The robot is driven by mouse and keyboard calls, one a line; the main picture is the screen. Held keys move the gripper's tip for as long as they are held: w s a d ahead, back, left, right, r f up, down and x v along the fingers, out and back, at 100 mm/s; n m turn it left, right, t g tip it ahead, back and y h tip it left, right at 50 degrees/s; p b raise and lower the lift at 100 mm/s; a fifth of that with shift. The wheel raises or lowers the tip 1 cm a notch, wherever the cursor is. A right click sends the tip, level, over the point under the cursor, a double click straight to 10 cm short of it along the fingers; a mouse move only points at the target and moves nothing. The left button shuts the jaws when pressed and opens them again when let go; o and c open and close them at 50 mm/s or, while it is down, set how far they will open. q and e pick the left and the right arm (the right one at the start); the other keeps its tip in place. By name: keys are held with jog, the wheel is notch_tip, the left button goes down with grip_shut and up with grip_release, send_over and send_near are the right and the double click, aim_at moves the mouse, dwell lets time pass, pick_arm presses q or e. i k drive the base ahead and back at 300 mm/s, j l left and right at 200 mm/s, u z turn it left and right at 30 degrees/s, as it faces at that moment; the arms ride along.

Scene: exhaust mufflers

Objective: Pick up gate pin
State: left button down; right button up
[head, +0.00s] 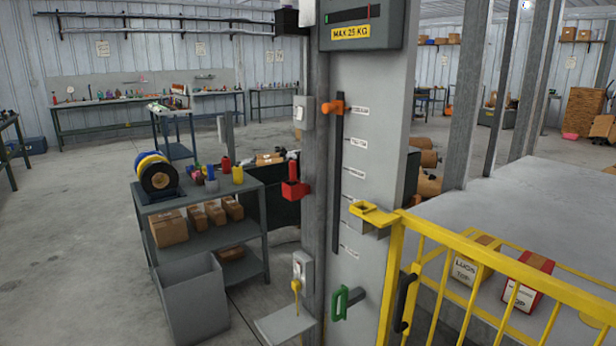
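A small yellow piece (296,287) hangs at a light grey box (302,268) low on the grey post; it may be the gate pin, but it is too small to tell. A yellow bracket (375,216) with a square opening sits at the top left corner of the yellow gate (480,262), against the grey panel (372,150). I cannot tell whether a pin sits in it. Neither of my grippers shows in the head view.
A small grey shelf (285,326) juts out below the yellow piece. A green handle (346,302), a black handle (405,302) and a red bracket (294,188) stick out nearby. A grey bin (192,300) and a loaded cart (205,193) stand left.

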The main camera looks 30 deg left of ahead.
aim_at(293, 164)
jog(key=i+j+z, duration=0.15)
jog(key=j, duration=0.35)
jog(key=i+j+z, duration=0.15)
jog(key=j, duration=0.35)
jog(key=j+z, duration=0.15)
jog(key=j, duration=0.35)
jog(key=i+j, duration=0.1)
jog(key=j, duration=0.5)
jog(key=i+j, duration=0.1)
jog(key=j, duration=0.45)
jog(key=i+j, duration=0.15)
jog(key=j, duration=0.45)
jog(key=i+j+z, duration=0.1)
jog(key=j, duration=0.5)
